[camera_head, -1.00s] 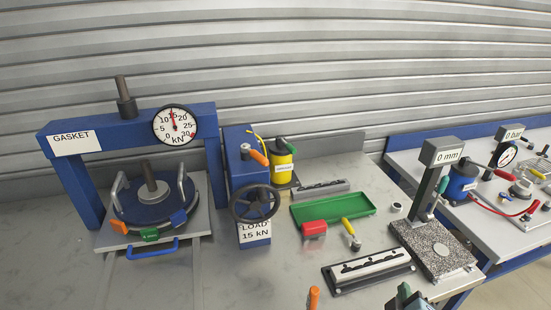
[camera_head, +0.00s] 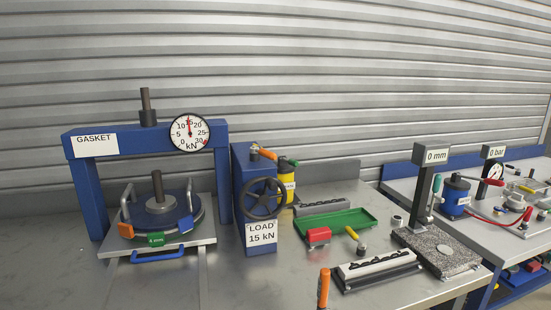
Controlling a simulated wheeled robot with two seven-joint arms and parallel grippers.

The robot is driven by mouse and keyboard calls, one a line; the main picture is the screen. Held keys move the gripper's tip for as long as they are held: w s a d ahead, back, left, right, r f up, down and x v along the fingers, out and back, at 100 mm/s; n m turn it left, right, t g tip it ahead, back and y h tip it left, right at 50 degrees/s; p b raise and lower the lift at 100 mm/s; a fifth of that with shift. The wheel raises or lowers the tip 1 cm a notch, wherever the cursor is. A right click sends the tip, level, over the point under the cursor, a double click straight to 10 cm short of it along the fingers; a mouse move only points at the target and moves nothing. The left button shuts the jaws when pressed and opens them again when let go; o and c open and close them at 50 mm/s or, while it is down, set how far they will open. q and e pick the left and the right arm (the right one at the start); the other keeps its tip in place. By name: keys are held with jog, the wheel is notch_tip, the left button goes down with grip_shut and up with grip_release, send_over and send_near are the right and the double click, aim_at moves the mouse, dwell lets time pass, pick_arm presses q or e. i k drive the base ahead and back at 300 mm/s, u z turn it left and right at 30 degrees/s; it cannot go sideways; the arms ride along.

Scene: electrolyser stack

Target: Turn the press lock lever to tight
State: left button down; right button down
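The blue GASKET press (camera_head: 148,137) stands at the left of the bench. Its round gauge (camera_head: 189,132) reads about 15 kN. A blue box (camera_head: 241,168) beside the press carries a black handwheel (camera_head: 263,199) and a "LOAD 15 kN" label (camera_head: 261,234). A lever with an orange handle (camera_head: 265,153) sits on top of this box, pointing right and slightly down, in front of the yellow bottle. It appears to be the lock lever; no tight mark is readable. Neither gripper is in view.
A yellow bottle (camera_head: 286,185) stands close behind the lever. A green tray (camera_head: 338,225), a red block (camera_head: 319,235) and a black-and-white strip holder (camera_head: 376,268) lie to the right. An orange handle (camera_head: 323,287) rises at the front edge. Bare bench lies before the wheel.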

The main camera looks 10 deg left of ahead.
aim_at(270, 155)
jog(key=u, duration=0.9)
jog(key=i, duration=0.5)
jog(key=z, duration=0.3)
